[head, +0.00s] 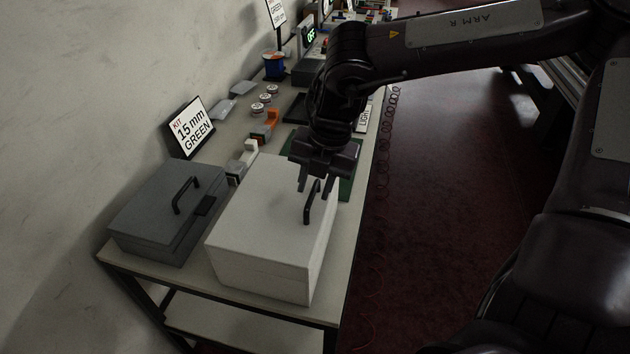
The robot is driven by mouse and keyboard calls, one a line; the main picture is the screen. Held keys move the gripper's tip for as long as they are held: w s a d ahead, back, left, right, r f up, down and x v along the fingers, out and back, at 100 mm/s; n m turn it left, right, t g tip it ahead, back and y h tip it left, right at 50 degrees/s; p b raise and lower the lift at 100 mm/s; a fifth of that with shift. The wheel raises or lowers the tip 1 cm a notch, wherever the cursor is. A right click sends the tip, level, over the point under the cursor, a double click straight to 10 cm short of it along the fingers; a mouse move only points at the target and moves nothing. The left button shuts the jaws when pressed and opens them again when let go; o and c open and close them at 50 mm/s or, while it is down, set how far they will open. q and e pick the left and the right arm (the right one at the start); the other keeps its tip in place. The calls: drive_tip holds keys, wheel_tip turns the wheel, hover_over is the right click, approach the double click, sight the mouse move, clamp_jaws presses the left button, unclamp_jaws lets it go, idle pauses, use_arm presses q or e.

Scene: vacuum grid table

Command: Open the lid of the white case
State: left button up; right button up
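The white case (262,222) stands at the near end of the table, with its lid shut. My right gripper (315,188) is above the lid at the back of the handle, pointing down. My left gripper is not in view.
A grey case (150,228) with a black handle stands close to the left of the white case. Open floor (440,200) lies to the right.

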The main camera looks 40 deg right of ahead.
drive_tip(key=shift+f, duration=0.15)
clamp_jaws()
idle(0.4)
